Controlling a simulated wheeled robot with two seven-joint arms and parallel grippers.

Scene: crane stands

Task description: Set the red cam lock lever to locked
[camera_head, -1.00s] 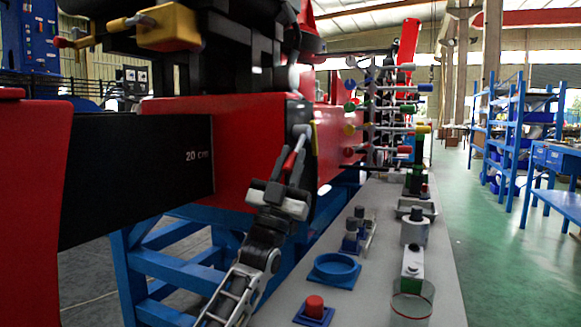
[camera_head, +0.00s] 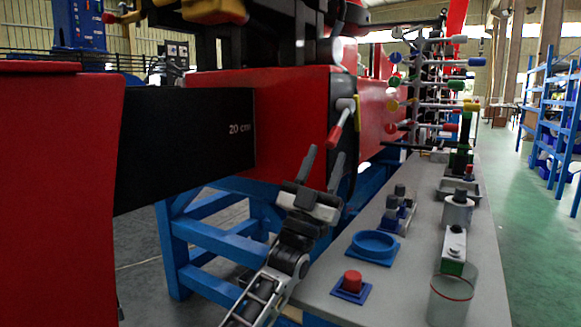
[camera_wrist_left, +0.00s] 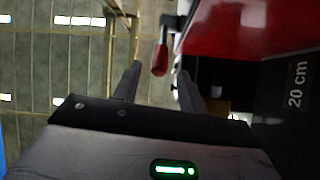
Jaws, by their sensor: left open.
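The red cam lock lever (camera_head: 336,133) hangs from a grey pivot on the end of the red crane beam in the head view. Its handle slants down and to the left. My left gripper (camera_head: 326,153) is open just below the lever, fingers pointing up, with nothing held. In the left wrist view the red handle tip (camera_wrist_left: 160,60) shows in the gap between the two spread fingers (camera_wrist_left: 160,72), apart from both. How far the tip is from the fingers in depth is hard to tell. My right gripper is not in view.
A grey bench (camera_head: 405,275) runs along the right with a red button (camera_head: 352,280), a blue ring (camera_head: 374,246) and a clear cylinder (camera_head: 452,297). Coloured levers (camera_head: 435,85) stand beyond. A black beam marked 20 cm (camera_head: 185,140) is at left.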

